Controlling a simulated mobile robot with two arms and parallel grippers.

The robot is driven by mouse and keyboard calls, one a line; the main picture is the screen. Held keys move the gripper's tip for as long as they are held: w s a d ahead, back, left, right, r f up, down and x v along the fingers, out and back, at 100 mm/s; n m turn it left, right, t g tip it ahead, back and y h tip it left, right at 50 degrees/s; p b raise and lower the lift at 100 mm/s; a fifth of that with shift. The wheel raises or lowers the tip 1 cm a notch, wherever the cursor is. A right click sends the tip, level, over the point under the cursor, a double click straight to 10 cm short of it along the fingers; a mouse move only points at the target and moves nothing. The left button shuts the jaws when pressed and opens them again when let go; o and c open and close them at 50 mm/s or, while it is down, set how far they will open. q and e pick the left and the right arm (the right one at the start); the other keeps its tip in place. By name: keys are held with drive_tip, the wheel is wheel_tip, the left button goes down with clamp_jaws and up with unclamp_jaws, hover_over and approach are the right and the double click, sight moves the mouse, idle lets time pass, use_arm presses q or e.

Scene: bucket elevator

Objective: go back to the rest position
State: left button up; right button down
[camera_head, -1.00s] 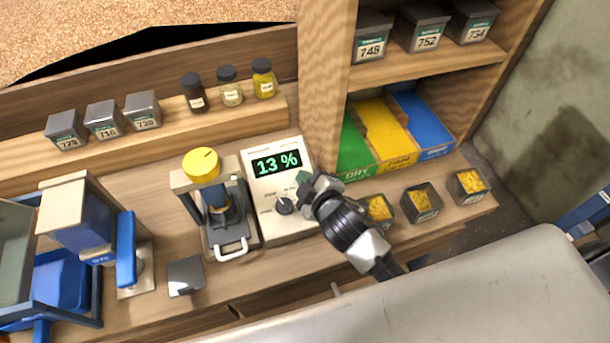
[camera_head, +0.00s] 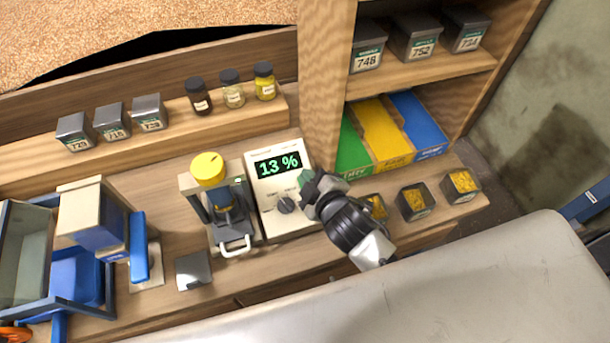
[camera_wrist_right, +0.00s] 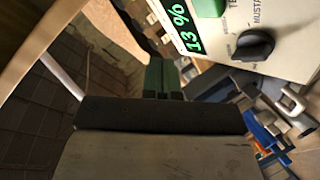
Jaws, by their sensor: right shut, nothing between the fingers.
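My right gripper (camera_head: 306,181) is beside the right edge of the white moisture meter (camera_head: 262,165), whose display reads 13 %. In the right wrist view, the gripper's green fingertips (camera_wrist_right: 163,78) are together with nothing between them. The meter's dark knob (camera_wrist_right: 254,46) is to the right of the fingertips, apart from them. I cannot tell from the head view how far above the bench the gripper is. My left gripper is not in view.
A yellow-topped press (camera_head: 208,168) stands left of the meter. Small open boxes of grain (camera_head: 414,202) stand to the right, below green, yellow and blue trays (camera_head: 418,122). A wooden post (camera_head: 322,90) rises behind the gripper. Tins and jars (camera_head: 233,90) line the back shelf.

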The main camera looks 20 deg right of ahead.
idle(0.7)
drive_tip(key=s+d+m+g+h, duration=0.1)
drive_tip(key=s+d+m+g, duration=0.25)
drive_tip(key=s, duration=0.35)
drive_tip(key=s+d+f+m+g+h, duration=0.1)
drive_tip(key=s+d+m+g, duration=0.1)
drive_tip(key=s+m+g, duration=0.3)
drive_tip(key=s+d+m+g+h, duration=0.1)
drive_tip(key=s+d+m+g, duration=0.1)
drive_tip(key=s, duration=0.6)
wheel_tip(320, 180, down, 28)
drive_tip(key=g+b, duration=0.2)
drive_tip(key=b, duration=0.1)
drive_tip(key=s+d+f+b, duration=0.1)
drive_tip(key=s+d+f, duration=0.2)
drive_tip(key=s+f, duration=1.3)
wheel_tip(320, 180, down, 2)
drive_tip(key=shift+s+f+n+g+b, duration=0.2)
drive_tip(key=shift+s+n+g+b, duration=0.15)
